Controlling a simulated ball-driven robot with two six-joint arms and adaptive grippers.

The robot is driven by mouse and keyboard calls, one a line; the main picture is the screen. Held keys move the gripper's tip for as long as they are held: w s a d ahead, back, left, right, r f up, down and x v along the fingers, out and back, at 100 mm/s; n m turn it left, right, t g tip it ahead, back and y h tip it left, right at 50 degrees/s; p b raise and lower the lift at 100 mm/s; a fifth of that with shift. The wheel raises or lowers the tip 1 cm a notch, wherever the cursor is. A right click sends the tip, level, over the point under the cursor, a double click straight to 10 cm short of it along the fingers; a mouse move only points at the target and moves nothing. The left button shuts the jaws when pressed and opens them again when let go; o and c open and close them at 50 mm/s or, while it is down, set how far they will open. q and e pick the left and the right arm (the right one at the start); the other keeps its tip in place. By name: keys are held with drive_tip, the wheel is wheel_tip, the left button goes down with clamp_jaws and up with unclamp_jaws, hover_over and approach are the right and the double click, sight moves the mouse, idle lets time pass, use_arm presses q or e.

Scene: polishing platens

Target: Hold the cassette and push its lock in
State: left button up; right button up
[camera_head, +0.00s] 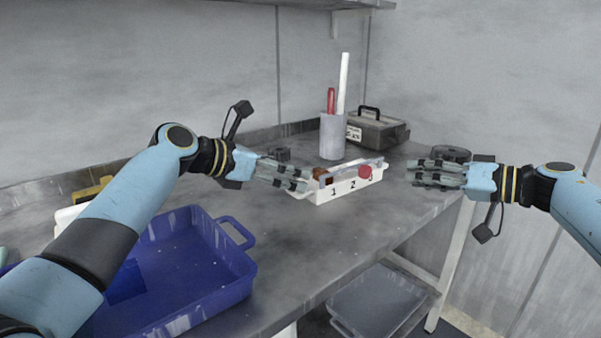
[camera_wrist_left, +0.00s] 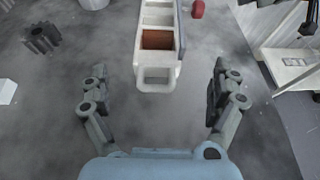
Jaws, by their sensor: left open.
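The cassette (camera_head: 341,188) is a white tray marked 1, 2, 3 on the bench. In the left wrist view the cassette (camera_wrist_left: 180,58) has a looped near end and a brown block (camera_wrist_left: 158,40) in its nearest compartment. The red round lock (camera_head: 365,172) is at the cassette's right part; it also shows in the left wrist view (camera_wrist_left: 198,9), standing out from its side. My left gripper (camera_head: 298,178) is open and empty, its fingers either side of the cassette's left end, apart from it. My right gripper (camera_head: 410,173) looks open and empty, right of the cassette.
A blue tray (camera_head: 246,287) stands at the front left. A grey cup (camera_head: 332,146) with red and white sticks and a dark case (camera_head: 375,134) stand behind the cassette. A dark toothed disc (camera_head: 452,153) lies behind my right gripper. The bench edge runs in front.

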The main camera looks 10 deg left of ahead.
sight(310, 184)
use_arm(q)
drive_tip(key=x, duration=0.7)
drive_tip(key=shift+w+d+f, duration=0.15)
drive_tip(key=shift+d+f, duration=0.05)
drive_tip(key=shift+f, duration=0.05)
drive_tip(key=shift+c, duration=0.4)
clamp_jaws()
idle(0.3)
drive_tip(key=c, duration=0.9)
unclamp_jaws()
drive_tip(key=shift+o, duration=0.2)
clamp_jaws()
idle(1.1)
